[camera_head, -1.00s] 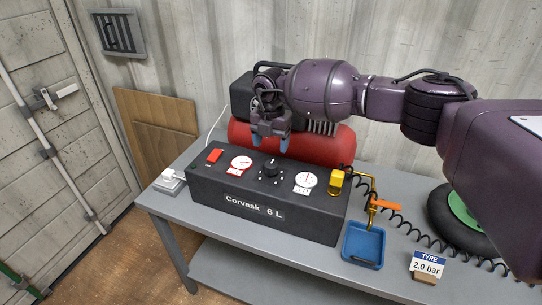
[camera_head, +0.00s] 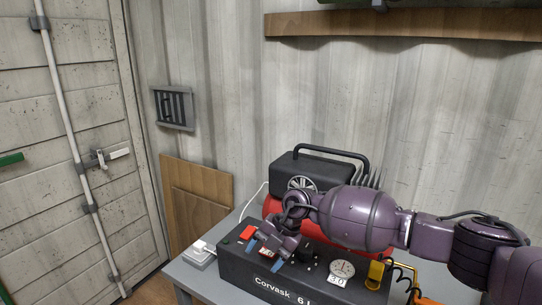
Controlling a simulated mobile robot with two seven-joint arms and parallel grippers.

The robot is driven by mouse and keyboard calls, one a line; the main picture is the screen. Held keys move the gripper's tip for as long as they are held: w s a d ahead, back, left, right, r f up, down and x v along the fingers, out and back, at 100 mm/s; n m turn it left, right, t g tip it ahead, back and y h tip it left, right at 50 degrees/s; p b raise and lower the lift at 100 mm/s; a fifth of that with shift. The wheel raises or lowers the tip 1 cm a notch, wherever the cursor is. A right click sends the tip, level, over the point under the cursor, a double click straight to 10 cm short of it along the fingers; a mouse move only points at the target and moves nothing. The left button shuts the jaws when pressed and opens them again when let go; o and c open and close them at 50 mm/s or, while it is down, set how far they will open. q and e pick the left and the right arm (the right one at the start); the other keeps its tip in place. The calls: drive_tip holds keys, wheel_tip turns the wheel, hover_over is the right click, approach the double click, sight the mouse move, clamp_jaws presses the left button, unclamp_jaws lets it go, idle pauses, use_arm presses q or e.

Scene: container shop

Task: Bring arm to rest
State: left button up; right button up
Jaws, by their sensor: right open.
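My right arm comes in from the right, and its purple right gripper (camera_head: 263,257) hangs over the left part of the black Corvask compressor (camera_head: 250,277). The two blue-tipped fingers are apart with nothing between them. They overlap the left gauge (camera_head: 266,252) in the picture and partly hide it; I cannot tell how close they are to the panel. The red switch (camera_head: 247,233) shows just left of the fingers. My left gripper is out of view.
The red tank (camera_head: 272,207) and black motor housing (camera_head: 290,172) stand behind the gripper. A right gauge (camera_head: 342,269), a yellow fitting (camera_head: 375,272) and a coiled hose lie under the arm. A wooden shelf (camera_head: 420,24) runs along the wall above. Free air lies between.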

drive_tip(key=s+a+r+m+t+y, duration=0.3)
drive_tip(key=s+a+r+y, duration=0.1)
drive_tip(key=s+a+y, duration=0.55)
drive_tip(key=w+d+r+m+t+h, duration=0.2)
drive_tip(key=d+m+t+h, duration=0.4)
drive_tip(key=d+m+t, duration=0.8)
drive_tip(key=s+d+f+m+g+h, duration=0.1)
drive_tip(key=s+d+f+m+h, duration=0.5)
drive_tip(key=d+f+m+h, duration=0.4)
drive_tip(key=s+d+f+m+g, duration=0.25)
drive_tip(key=s+d+g, duration=0.4)
drive_tip(key=s, duration=0.55)
drive_tip(key=s+d+f+m+g, duration=0.25)
drive_tip(key=s+d+g, duration=0.35)
drive_tip(key=s, duration=0.6)
drive_tip(key=w+f+n+t, duration=0.1)
drive_tip(key=w+f+t, duration=0.6)
drive_tip(key=f+t, duration=0.2)
wheel_tip(320, 180, down, 2)
drive_tip(key=shift+w+d+n, duration=0.15)
drive_tip(key=shift+d+n, duration=0.15)
drive_tip(key=shift+d, duration=0.05)
